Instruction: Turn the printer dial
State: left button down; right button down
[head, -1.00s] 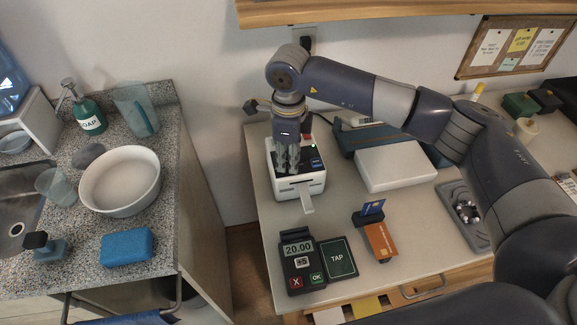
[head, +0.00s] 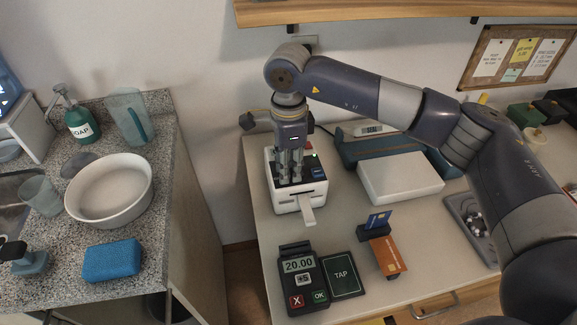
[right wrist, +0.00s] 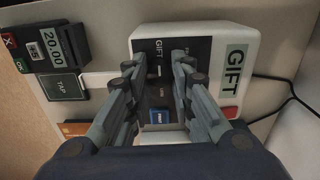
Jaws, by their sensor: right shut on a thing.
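The printer (head: 296,199) is a small white box with a dark top panel and a paper strip sticking out of its front. In the right wrist view the printer (right wrist: 190,32) carries the word GIFT. My right gripper (head: 290,180) points straight down onto the panel. In the right wrist view its two fingers (right wrist: 157,72) close on opposite sides of the dark dial (right wrist: 155,71), which shows a pale mark. The fingers hide the dial in the head view. My left gripper is out of view.
A payment terminal (head: 301,281), a TAP pad (head: 343,274) and a card stand (head: 385,255) stand in front of the printer. A white box (head: 400,178) is to its right. A counter with a white bowl (head: 108,195) lies left across a gap.

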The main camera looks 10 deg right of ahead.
jog(key=shift+r, duration=0.1)
jog(key=c, duration=1.4)
grip_release()
jog(key=shift+c, duration=0.2)
jog(key=shift+o, duration=0.2)
notch_tip(320, 180, up, 12)
